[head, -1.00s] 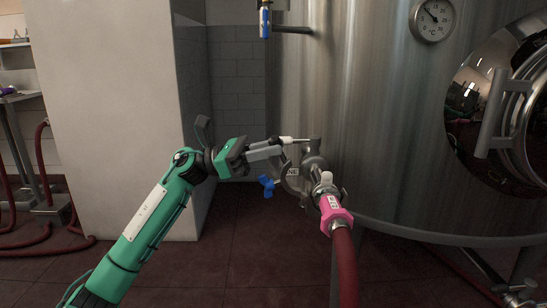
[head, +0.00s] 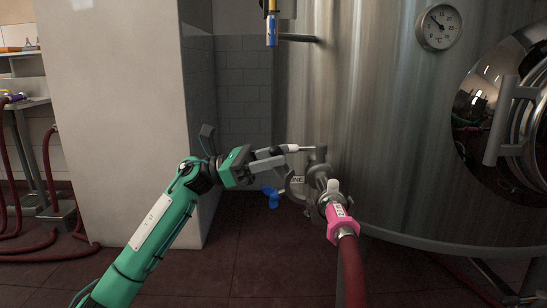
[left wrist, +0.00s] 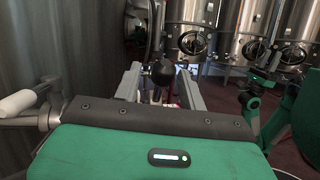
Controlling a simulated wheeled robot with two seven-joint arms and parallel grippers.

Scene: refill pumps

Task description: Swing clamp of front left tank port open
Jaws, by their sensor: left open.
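The front left tank port (head: 317,166) is a metal fitting low on the big steel tank, with a white-tipped lever (head: 293,148) pointing left. A grey clamp ring with a partly hidden label (head: 297,181) sits beside it, and its blue wing nut (head: 271,196) hangs at the lower left. I cannot tell how far the clamp is open. My left gripper (head: 277,158) is open, just left of the port and above the wing nut. In the left wrist view its fingers (left wrist: 160,88) stand apart with a dark round knob between or beyond them.
A red hose with a pink coupling (head: 341,222) runs from the port toward the front. A white pillar (head: 115,110) stands behind my left arm. A round hatch (head: 515,120) and a dial gauge (head: 438,27) are on the tank.

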